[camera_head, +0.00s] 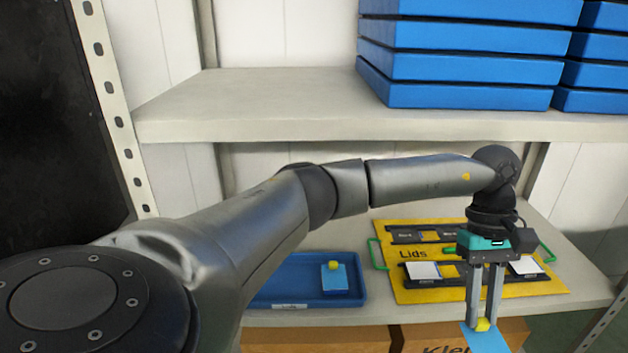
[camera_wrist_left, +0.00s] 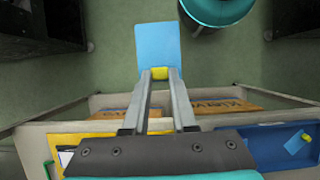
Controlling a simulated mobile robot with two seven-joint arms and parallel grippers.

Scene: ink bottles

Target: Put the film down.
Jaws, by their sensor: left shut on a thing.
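My left gripper (camera_head: 483,322) is shut on the yellow tab (camera_head: 484,325) of a light blue film (camera_head: 486,341). The film hangs below the fingertips, in front of the shelf's edge, and its lower part is cut off by the bottom of the head view. In the left wrist view the film (camera_wrist_left: 157,45) stretches out flat beyond the fingertips (camera_wrist_left: 160,74), over the green floor. A second blue film with a yellow tab (camera_head: 335,279) lies in the blue tray (camera_head: 275,296) on the lower shelf. My right gripper is not in view.
A yellow board marked "Lids" (camera_head: 412,254) with dark frames and white pieces lies on the lower shelf, right of the tray. Cardboard boxes (camera_head: 318,340) stand beneath. Blue stacked trays (camera_head: 455,95) sit on the upper shelf (camera_head: 250,105), above my arm.

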